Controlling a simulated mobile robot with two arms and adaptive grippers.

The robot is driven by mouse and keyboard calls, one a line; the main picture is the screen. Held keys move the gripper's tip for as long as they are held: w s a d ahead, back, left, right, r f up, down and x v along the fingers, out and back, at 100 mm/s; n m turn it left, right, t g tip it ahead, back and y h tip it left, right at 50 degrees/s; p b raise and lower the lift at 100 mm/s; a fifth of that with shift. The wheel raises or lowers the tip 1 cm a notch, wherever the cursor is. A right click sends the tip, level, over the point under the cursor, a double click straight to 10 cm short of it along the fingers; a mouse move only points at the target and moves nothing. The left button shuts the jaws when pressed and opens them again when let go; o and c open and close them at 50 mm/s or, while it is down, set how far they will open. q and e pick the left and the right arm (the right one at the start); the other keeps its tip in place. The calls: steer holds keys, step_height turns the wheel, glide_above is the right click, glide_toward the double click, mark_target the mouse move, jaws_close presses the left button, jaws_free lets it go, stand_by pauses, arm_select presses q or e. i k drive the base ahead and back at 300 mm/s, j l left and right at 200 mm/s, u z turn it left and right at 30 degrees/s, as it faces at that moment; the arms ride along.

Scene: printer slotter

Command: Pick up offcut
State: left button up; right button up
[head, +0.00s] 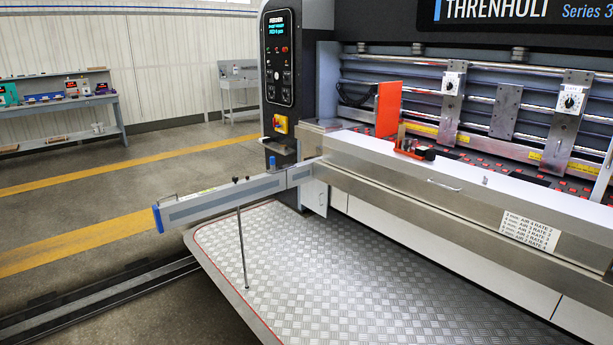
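I cannot single out the offcut with certainty. A small brown piece (401,131) stands on the machine's front ledge, beside an upright orange plate (389,107). A red and black device (414,150) sits just in front of it on the ledge and may hide its lower part. Neither of my grippers is in the head view.
A grey bar with a blue end (158,218) juts left from the machine across the chequered metal platform (310,270). A thin rod (242,250) stands on the platform. A control panel (280,60) rises at the machine's left. A workbench (60,108) stands far left.

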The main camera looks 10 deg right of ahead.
mark_target(401, 128)
steer(key=i+l+z, duration=0.25)
steer(key=i+l, duration=0.25)
steer(key=l, duration=0.25)
steer(key=i+l+z, duration=0.25)
steer(key=i+l, duration=0.3)
steer(key=i+l+u, duration=0.1)
steer(key=l+u, duration=0.35)
